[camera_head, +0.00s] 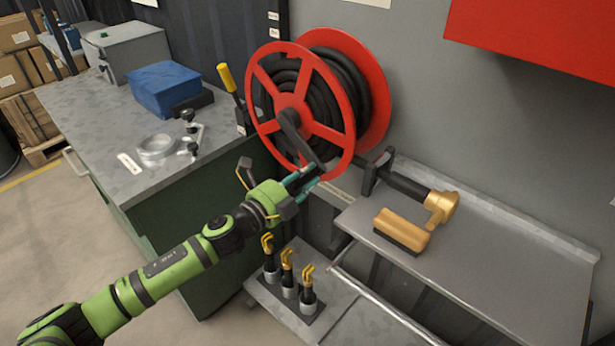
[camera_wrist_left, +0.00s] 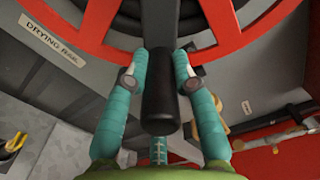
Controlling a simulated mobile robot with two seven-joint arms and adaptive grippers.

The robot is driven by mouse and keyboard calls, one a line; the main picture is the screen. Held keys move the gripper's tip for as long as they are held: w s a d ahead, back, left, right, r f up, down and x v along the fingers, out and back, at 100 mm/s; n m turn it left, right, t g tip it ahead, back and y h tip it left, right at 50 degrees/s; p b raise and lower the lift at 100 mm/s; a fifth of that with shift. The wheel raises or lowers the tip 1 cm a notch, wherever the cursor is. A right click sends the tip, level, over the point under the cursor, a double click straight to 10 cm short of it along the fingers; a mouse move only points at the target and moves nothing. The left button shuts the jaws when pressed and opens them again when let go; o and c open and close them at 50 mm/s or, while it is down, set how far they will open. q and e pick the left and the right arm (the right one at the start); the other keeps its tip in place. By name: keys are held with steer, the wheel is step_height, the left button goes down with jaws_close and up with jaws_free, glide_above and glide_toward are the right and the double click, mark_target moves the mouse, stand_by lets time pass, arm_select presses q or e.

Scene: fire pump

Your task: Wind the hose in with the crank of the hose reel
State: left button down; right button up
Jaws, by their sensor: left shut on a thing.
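The red hose reel (camera_head: 300,100) stands against the wall with black hose (camera_head: 285,85) wound on its drum. Its dark crank arm (camera_head: 291,131) points down and to the right from the hub. My left gripper (camera_head: 310,177) is at the low end of the crank, in front of the reel's lower rim. In the left wrist view the black crank handle (camera_wrist_left: 160,100) lies between the two teal fingers, which are shut on it. The red reel spokes (camera_wrist_left: 222,28) show just beyond the fingers. My right gripper is in neither view.
A bench at left holds a blue box (camera_head: 167,88) and a metal ring (camera_head: 156,148). A yellow-handled lever (camera_head: 227,79) stands beside the reel. Taps (camera_head: 287,270) stand below.

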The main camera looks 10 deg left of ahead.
arm_select(q)
steer(key=shift+a+f+m, duration=0.1)
steer(key=shift+f+m, duration=0.2)
steer(key=shift+f, duration=0.2)
steer(key=c, duration=1.1)
jaws_free()
steer(key=shift+f, duration=0.1)
steer(key=shift+o, duration=0.4)
steer(key=shift+w, duration=0.15)
steer(key=v, duration=1.2)
